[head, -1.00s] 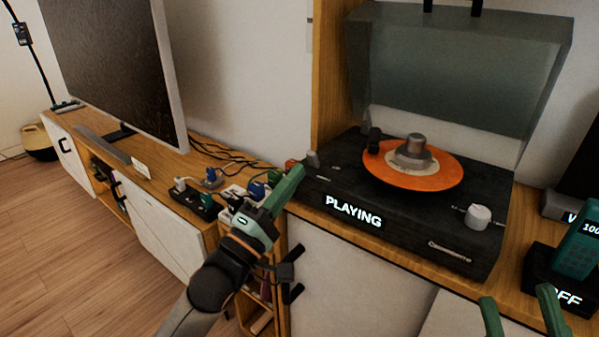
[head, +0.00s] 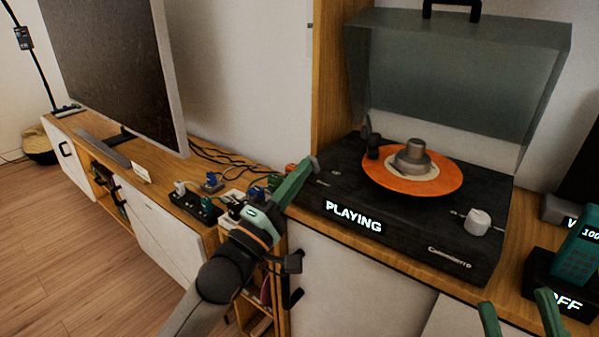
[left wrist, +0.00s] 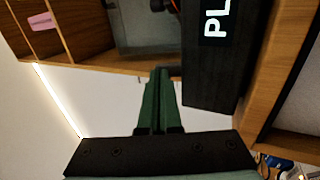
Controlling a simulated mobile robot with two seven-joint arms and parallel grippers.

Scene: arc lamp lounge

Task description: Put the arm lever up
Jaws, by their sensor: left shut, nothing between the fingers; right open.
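The black turntable (head: 400,225) stands on the wooden cabinet with an orange record (head: 440,182) on its platter. Its front reads "PLAYING". A small grey lever (head: 315,162) is at its left back edge, partly hidden by my gripper; I cannot tell its exact position. A dark tonearm part (head: 373,148) is beside the record. My left gripper (head: 306,168) is shut and empty, its tips at or very near the grey lever. In the left wrist view its closed fingers (left wrist: 161,80) are next to the turntable's corner. My right gripper (head: 518,306) is open at the lower right.
The clear lid (head: 455,75) stands raised behind the platter. A white knob (head: 478,221) is on the deck's right front. A green handset (head: 577,250) stands at the right. A power strip (head: 195,205) with plugs and cables lies left of my left gripper, near the television (head: 115,75).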

